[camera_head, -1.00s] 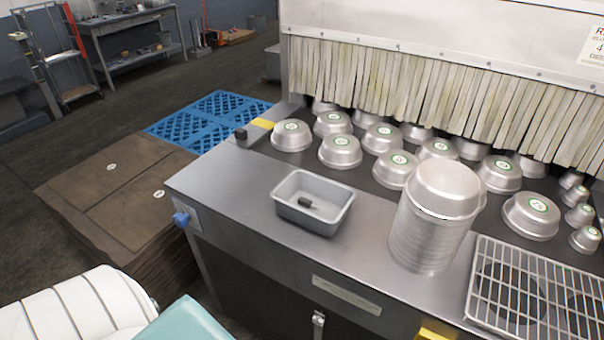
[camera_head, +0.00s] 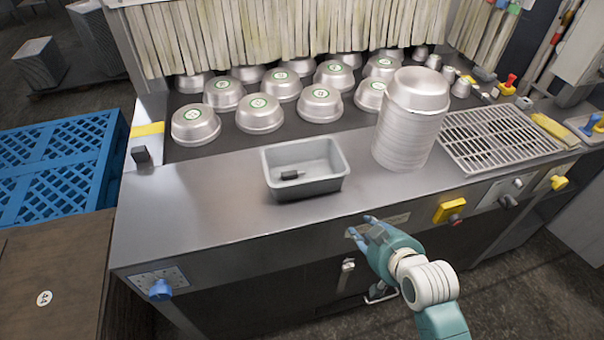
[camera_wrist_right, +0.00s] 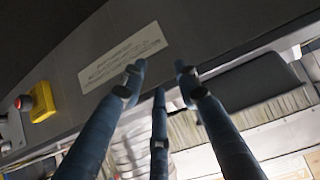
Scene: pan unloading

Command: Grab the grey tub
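The grey tub (camera_head: 330,186) is a small rectangular open box on the steel counter, left of the stacked pans. A small dark object (camera_head: 290,174) lies inside it. My right gripper (camera_head: 362,228) is in front of the counter's front edge, below and to the right of the tub, and does not touch it. In the right wrist view its blue fingers (camera_wrist_right: 158,80) are spread apart with nothing between them. My left gripper is not in view.
A tall stack of metal pans (camera_head: 405,130) stands just right of the tub. A wire grate (camera_head: 500,135) lies further right. Several upturned pans (camera_head: 260,113) sit behind, before a strip curtain (camera_head: 230,40). The counter (camera_head: 190,200) left of the tub is clear.

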